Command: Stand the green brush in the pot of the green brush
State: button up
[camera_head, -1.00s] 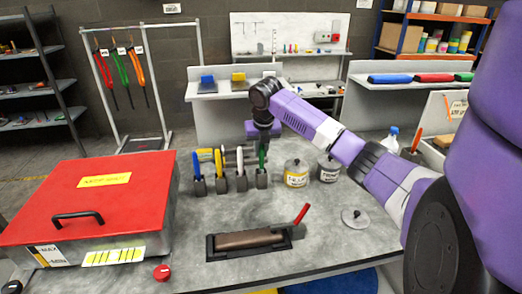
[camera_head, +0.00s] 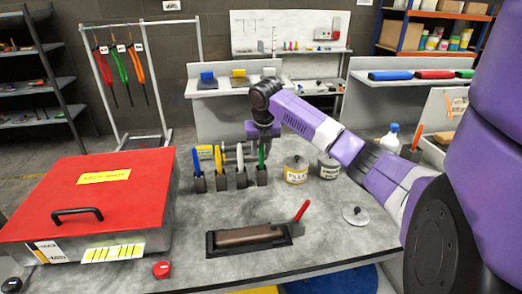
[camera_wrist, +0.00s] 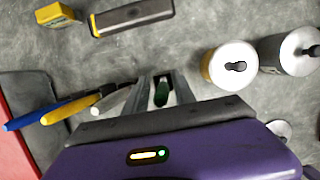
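The green brush (camera_head: 261,156) stands upright in the rightmost of a row of small dark pots, the pot (camera_head: 262,177) under it. My gripper (camera_head: 262,140) points down right above it, at the top of its handle. In the wrist view the green handle (camera_wrist: 161,92) shows between my two fingers (camera_wrist: 162,88), with a gap visible on either side. The fingers look open around it. The brush's lower end is hidden in the pot.
Blue (camera_head: 197,162), yellow (camera_head: 219,160) and white (camera_head: 240,158) brushes stand in pots to the left. Lidded cans (camera_head: 296,170) stand to the right. A tray with a roller (camera_head: 248,237) lies in front, and a large red-lidded box (camera_head: 92,195) is at left.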

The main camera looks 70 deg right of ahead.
jog(key=shift+o, duration=0.4)
jog(key=shift+r, duration=0.1)
jog(key=shift+r, duration=0.2)
jog(key=b+v, duration=0.1)
jog(key=v, duration=0.6)
jog(key=shift+a+r, duration=0.1)
